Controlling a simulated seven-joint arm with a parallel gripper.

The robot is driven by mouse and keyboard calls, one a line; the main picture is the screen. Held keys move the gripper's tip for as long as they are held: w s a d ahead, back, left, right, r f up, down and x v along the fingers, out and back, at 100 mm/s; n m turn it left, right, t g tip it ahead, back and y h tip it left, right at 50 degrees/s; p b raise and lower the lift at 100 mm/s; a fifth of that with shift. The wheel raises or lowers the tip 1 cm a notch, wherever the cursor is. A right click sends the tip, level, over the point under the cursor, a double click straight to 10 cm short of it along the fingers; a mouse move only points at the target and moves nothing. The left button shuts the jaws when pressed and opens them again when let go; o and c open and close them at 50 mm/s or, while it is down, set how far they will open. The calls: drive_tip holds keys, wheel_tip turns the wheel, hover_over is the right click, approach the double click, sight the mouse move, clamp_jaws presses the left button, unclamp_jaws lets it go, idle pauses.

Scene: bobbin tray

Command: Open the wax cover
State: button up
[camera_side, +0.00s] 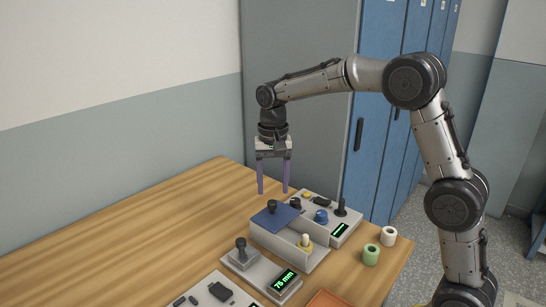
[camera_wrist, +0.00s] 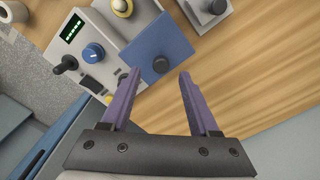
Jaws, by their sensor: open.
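A blue flat cover (camera_side: 285,217) with a dark round knob (camera_side: 272,206) lies over the left part of a grey open box (camera_side: 276,244). The right part of the box is uncovered and holds a yellow-topped piece (camera_side: 306,241). My gripper (camera_side: 273,191) is open and empty, pointing down above the cover and apart from it. In the wrist view the blue cover (camera_wrist: 181,42) and its knob (camera_wrist: 161,65) show between and beyond the two purple fingers of my gripper (camera_wrist: 158,73).
Behind the box stands a control panel (camera_side: 330,226) with a blue knob (camera_side: 321,216) and a black lever (camera_side: 341,207). A 75 mm display unit (camera_side: 272,285) with a knobbed block (camera_side: 241,254) is in front. Green (camera_side: 371,255) and white (camera_side: 389,236) spools stand right. The table's left is clear.

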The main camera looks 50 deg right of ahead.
sight(273, 202)
wheel_tip(273, 202, up, 10)
drive_tip(key=shift+f, duration=0.15)
idle(0.3)
drive_tip(key=s+a+r+n+t, duration=0.15)
drive_tip(key=s+r, duration=0.25)
drive_tip(key=s, duration=0.5)
drive_tip(key=s+a+r+n+t, duration=0.1)
drive_tip(key=s+r+t, duration=0.15)
drive_tip(key=s, duration=0.55)
drive_tip(key=s+f+n+t, duration=0.1)
drive_tip(key=s+f+n, duration=0.5)
drive_tip(key=s+f, duration=0.5)
drive_tip(key=shift+s+f+t, duration=0.3)
drive_tip(key=shift+f, duration=0.25)
